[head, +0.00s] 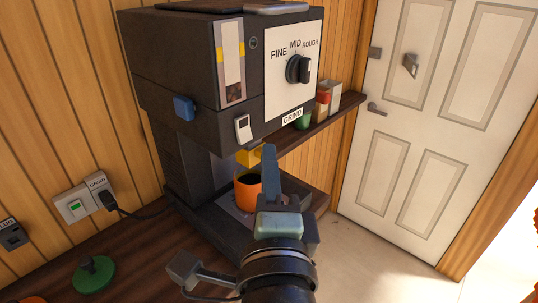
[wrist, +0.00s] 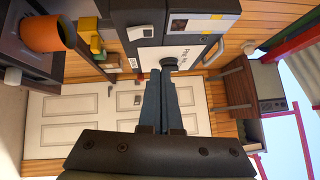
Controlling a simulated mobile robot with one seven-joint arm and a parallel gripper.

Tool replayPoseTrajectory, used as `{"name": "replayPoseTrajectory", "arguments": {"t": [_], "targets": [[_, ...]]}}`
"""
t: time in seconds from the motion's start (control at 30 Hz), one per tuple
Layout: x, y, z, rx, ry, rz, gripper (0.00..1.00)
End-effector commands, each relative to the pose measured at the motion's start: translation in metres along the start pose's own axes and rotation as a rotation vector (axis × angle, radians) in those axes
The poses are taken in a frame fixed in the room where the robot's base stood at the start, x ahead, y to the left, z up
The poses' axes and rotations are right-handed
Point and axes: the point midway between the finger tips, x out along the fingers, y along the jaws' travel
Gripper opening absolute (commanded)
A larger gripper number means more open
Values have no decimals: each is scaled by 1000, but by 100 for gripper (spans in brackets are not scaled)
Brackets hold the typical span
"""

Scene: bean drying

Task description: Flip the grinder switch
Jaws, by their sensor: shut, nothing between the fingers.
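The dark grinder (head: 170,60) stands on the counter against the wood wall. Its white switch (head: 243,128) is on the lower front, left of the GRIND label (head: 292,116); it appears as a small white piece (wrist: 141,32) in the wrist view. My gripper (head: 269,150) is shut and empty, pointing up in front of the grinder, below and right of the switch in the head view. In the wrist view its fingers (wrist: 161,72) overlap the grinder front near the dark dial; I cannot tell the gap. The switch is unobstructed in both views.
An orange mug (head: 247,190) sits on the grinder's base, just left of my gripper. A blue knob (head: 184,107) juts from the grinder's side. A shelf (head: 338,112) with containers is behind. A wall outlet (head: 76,205) with a plug is at left.

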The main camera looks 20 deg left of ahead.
Motion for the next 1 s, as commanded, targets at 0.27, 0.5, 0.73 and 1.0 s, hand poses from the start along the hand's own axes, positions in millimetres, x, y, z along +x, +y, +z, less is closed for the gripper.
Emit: {"name": "replayPoseTrajectory", "arguments": {"t": [0.27, 0.5, 0.73, 1.0], "targets": [[-20, -7, 0, 1, 1, 2, 0], [-25, -6, 0, 0, 1, 0, 0], [-25, -6, 0, 0, 1, -1, 0], [-24, -7, -1, -14, 4, -6, 0]]}}
